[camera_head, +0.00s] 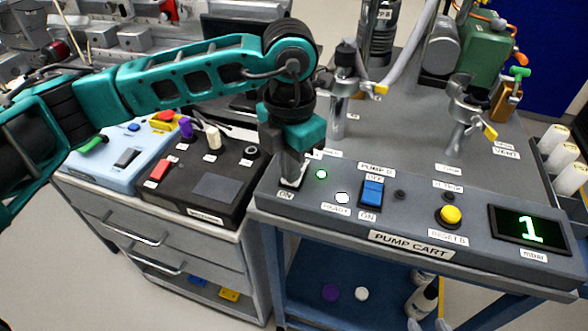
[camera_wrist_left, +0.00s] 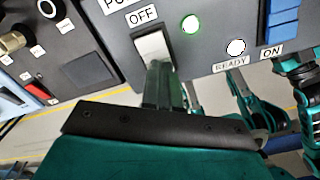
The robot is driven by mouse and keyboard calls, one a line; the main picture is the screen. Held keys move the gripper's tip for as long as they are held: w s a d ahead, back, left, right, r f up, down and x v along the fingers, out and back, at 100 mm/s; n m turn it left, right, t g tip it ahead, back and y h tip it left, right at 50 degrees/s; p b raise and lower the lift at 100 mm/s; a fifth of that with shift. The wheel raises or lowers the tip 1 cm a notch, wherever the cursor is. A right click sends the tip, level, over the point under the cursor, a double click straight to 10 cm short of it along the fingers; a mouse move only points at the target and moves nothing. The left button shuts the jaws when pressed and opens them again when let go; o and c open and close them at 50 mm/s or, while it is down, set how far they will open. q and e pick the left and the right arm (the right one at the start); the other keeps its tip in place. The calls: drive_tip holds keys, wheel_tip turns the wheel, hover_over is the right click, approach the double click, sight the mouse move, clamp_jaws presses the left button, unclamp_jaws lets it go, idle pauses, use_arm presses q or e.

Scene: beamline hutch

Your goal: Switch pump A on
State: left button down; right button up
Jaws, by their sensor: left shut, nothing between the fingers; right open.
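The pump cart's sloped panel (camera_head: 415,235) carries the pump A switch, a pale rocker that shows in the left wrist view (camera_wrist_left: 152,46) below an OFF label. In the head view my left gripper (camera_head: 291,180) hides most of this rocker, above an ON label. My left gripper is shut and empty, and its fingertips (camera_wrist_left: 160,72) are at the rocker's lower end. I cannot tell whether they touch. A green lamp (camera_head: 322,174) beside the switch is lit. My right gripper (camera_head: 428,323) shows only as two separate fingertips at the bottom edge, open.
Right of the switch are a white READY lamp (camera_head: 342,197), the blue pump B rocker (camera_head: 371,193), a yellow button (camera_head: 450,215) and a display (camera_head: 530,229) reading 1 mbar. A black control box (camera_head: 205,185) stands left. Valves and pipes rise behind the panel.

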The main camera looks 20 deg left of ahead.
use_arm(q)
drive_tip(key=shift+r+p, duration=1.95)
drive_tip(key=shift+r, duration=1.5)
drive_tip(key=shift+f, duration=0.1)
